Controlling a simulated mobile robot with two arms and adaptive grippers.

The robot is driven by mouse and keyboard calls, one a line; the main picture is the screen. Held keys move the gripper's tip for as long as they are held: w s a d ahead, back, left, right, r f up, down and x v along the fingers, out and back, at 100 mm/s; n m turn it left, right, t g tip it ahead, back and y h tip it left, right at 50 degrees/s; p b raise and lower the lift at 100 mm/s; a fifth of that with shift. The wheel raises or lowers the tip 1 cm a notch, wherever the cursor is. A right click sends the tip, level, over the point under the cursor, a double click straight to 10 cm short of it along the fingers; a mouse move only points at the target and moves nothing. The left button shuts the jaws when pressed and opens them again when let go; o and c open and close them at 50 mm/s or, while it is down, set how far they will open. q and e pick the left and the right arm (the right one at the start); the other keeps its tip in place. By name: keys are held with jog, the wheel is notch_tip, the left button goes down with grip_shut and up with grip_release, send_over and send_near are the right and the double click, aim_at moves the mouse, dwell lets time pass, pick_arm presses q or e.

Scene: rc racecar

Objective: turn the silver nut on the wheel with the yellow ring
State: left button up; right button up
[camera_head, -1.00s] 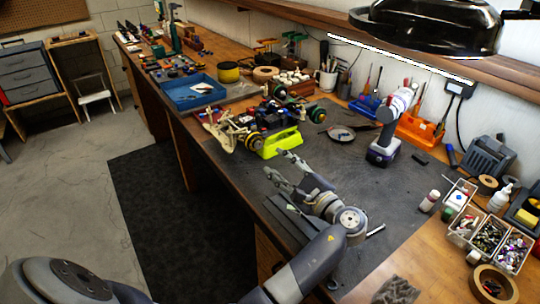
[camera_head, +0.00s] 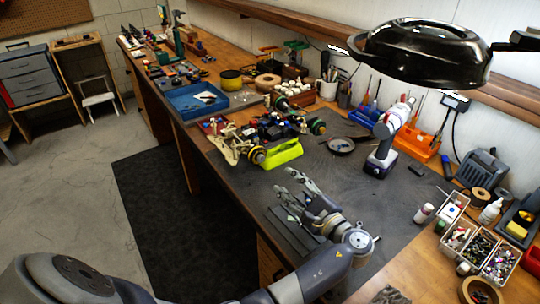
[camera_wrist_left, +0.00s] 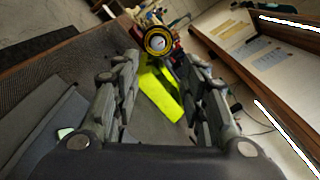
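The RC car (camera_head: 268,128) sits on a bright yellow-green stand (camera_head: 284,153) on the dark mat. Its near wheel (camera_head: 257,155) shows a yellow ring in the head view. In the left wrist view this wheel (camera_wrist_left: 157,41) faces the camera, with a dark tyre, a yellow ring and a pale silver spot at its centre; the nut's detail is too small to tell. My left gripper (camera_head: 288,183) is open and empty, low over the mat, apart from the wheel on the near side. In the left wrist view its fingers (camera_wrist_left: 160,75) stand either side of the stand. My right gripper is not in view.
A blue tray (camera_head: 196,101) lies behind left. Small-parts bins (camera_head: 480,246) and a white bottle (camera_head: 424,213) are at right. A black lamp (camera_head: 425,52) hangs above.

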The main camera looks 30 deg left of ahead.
aim_at(262, 159)
pick_arm(q)
jog(key=shift+a+p, duration=0.55)
jog(key=shift+p, duration=0.05)
jog(key=p+x, duration=0.2)
jog(key=x, duration=0.8)
jog(key=shift+w+a+p, duration=0.1)
jog(key=shift+a+p, duration=0.05)
jog(key=shift+p, duration=0.2)
jog(key=shift+f, duration=0.1)
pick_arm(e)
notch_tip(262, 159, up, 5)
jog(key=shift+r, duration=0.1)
